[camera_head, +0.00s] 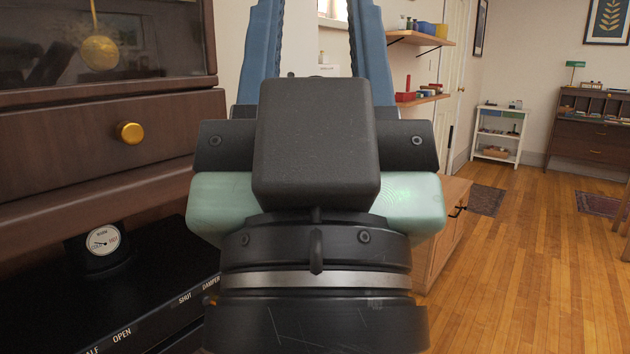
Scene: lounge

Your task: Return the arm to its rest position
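My gripper (318,20) fills the middle of the view, seen from behind, with its two blue fingers pointing up and away. The fingers stand well apart and nothing shows between them except the wall and a window behind. The fingertips run out past the top edge of the picture. The dark wrist and pale green hand body block the view straight ahead.
Close on the left stands a dark wooden cabinet (70,145) with a brass knob (130,132). Below it is a black surface with a dial gauge (103,240). A wooden cabinet (437,240) stands behind my wrist. Open wooden floor (530,280) lies to the right.

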